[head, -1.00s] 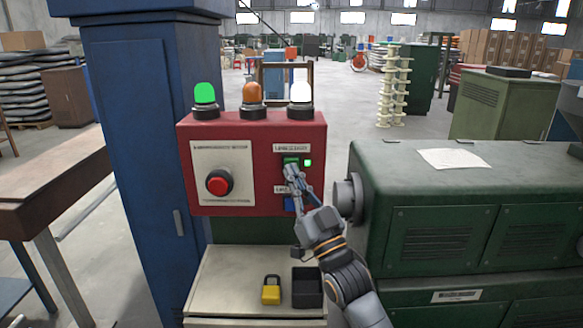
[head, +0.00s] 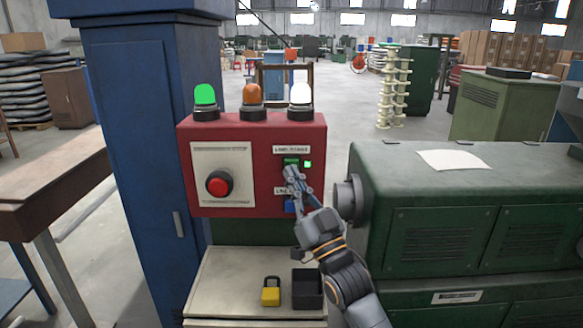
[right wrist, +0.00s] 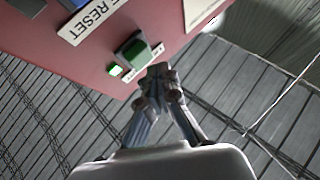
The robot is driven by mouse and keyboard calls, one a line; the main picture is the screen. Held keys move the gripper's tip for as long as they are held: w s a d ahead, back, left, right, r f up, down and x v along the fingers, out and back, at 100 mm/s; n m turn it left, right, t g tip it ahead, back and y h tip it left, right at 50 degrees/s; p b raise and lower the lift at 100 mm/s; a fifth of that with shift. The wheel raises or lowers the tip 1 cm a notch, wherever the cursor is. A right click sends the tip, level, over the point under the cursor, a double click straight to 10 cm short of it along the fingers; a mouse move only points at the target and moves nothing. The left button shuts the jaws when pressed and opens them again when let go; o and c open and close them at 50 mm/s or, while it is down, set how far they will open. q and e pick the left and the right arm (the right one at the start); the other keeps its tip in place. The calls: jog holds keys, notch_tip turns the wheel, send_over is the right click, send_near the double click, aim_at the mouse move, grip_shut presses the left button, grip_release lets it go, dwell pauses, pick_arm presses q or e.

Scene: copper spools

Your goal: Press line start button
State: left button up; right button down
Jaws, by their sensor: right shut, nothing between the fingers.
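The green line start button (head: 291,161) is at the upper right of the red control box (head: 264,207), under a white label. A small green light (head: 308,164) glows beside it. My right gripper (head: 290,170) is shut and empty, its fingertips just in front of the button's lower edge. In the right wrist view the green button (right wrist: 136,47) stands close to the fingertips (right wrist: 158,76); I cannot tell whether they touch. A blue button (head: 290,205) below is partly hidden by the gripper. My left gripper is not in view.
A red mushroom button (head: 219,184) is on the box's left plate. Green, orange and white lamps (head: 301,94) stand on top. A yellow padlock (head: 271,291) and a black bin (head: 307,288) are on the ledge below. A green machine (head: 440,185) stands close on the right.

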jog(key=shift+w, duration=0.1)
jog(key=shift+w, duration=0.35)
jog(key=shift+w+b, duration=0.4)
dwell(0.8)
jog(key=shift+s, duration=0.2)
jog(key=shift+s+p, duration=0.45)
jog(key=shift+s, duration=0.2)
jog(key=s+p, duration=0.2)
jog(key=s, duration=0.3)
dwell(0.4)
